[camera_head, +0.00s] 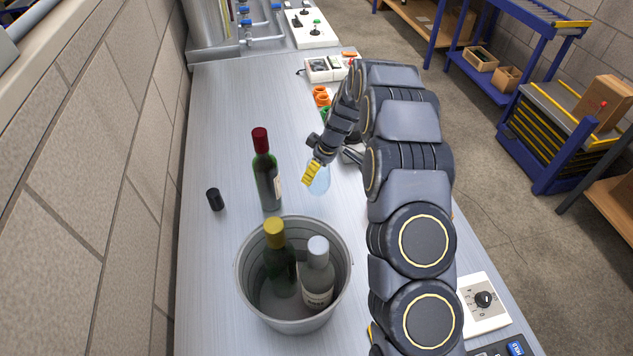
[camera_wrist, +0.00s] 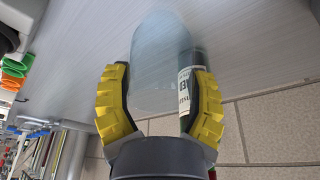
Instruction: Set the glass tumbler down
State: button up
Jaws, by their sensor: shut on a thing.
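The glass tumbler (camera_head: 320,182) is clear, pale blue and see-through. My gripper (camera_head: 313,175) is shut on it, over the worktop right of the red-capped bottle. In the wrist view the tumbler (camera_wrist: 163,65) sits between the two yellow finger pads of my gripper (camera_wrist: 163,100). I cannot tell whether the tumbler touches the worktop (camera_head: 225,120). My arm hides part of the worktop on the right.
A green bottle with a red cap (camera_head: 267,180) stands just left of the tumbler. A grey bucket (camera_head: 245,285) with two bottles is in front. A small black cylinder (camera_head: 215,199) stands at left. Orange clips (camera_head: 321,96) lie farther back. The worktop behind the red-capped bottle is clear.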

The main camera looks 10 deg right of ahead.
aim_at(316, 182)
jog(key=shift+f, duration=1.95)
jog(key=shift+f, duration=0.15)
jog(key=o, duration=1.1)
